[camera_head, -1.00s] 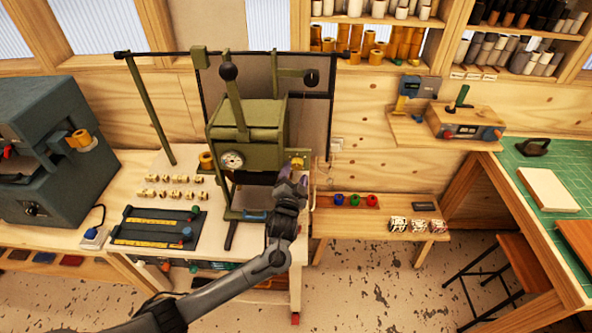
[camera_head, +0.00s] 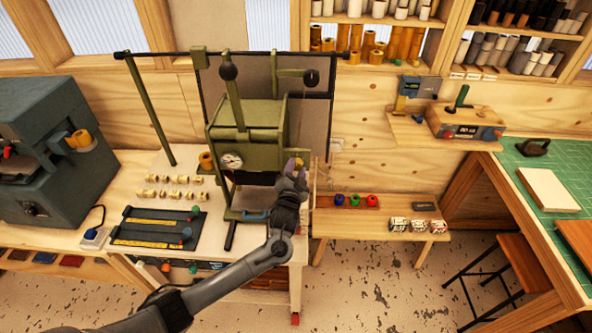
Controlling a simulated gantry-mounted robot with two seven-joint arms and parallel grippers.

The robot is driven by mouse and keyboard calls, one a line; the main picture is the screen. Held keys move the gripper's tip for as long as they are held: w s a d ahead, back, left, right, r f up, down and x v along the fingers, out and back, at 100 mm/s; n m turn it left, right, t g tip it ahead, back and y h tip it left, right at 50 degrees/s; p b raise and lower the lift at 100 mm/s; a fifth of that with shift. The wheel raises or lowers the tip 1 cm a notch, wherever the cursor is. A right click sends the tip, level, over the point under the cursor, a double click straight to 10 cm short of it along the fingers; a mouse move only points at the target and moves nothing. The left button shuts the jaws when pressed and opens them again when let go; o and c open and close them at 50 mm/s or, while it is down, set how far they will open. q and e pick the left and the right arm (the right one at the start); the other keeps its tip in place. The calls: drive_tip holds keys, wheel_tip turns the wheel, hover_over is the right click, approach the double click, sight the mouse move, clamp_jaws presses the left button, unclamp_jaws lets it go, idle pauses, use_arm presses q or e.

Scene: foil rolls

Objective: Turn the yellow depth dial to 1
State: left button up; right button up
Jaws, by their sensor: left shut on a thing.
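The yellow depth dial (camera_head: 300,161) is on the right side of the olive-green press (camera_head: 246,125), mostly covered by my gripper. My left gripper (camera_head: 293,170) reaches up from below and is shut on the yellow dial. The number on the dial is too small and too covered to read. A round white gauge (camera_head: 232,161) is on the front of the press. My right gripper is not in view.
A black tray (camera_head: 158,228) with yellow strips and several small brass pieces (camera_head: 165,194) lie left of the press. A low bench (camera_head: 330,228) with coloured knobs stands to the right. A dark press (camera_head: 55,150) fills the far left.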

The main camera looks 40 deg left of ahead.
use_arm(q)
drive_tip(key=shift+n, duration=0.3)
drive_tip(key=n+b, duration=0.1)
drive_tip(key=n, duration=0.3)
drive_tip(key=shift+f+n+y, duration=0.15)
drive_tip(key=shift+n+y, duration=0.15)
drive_tip(key=n+b, duration=0.1)
drive_tip(key=n, duration=0.4)
drive_tip(key=shift+t+b, duration=0.3)
drive_tip(key=shift+b, duration=0.05)
drive_tip(key=o, duration=1.1)
drive_tip(key=shift+c, duration=0.2)
drive_tip(key=v, duration=1)
drive_tip(key=shift+s+d, duration=0.25)
drive_tip(key=shift+d, duration=0.1)
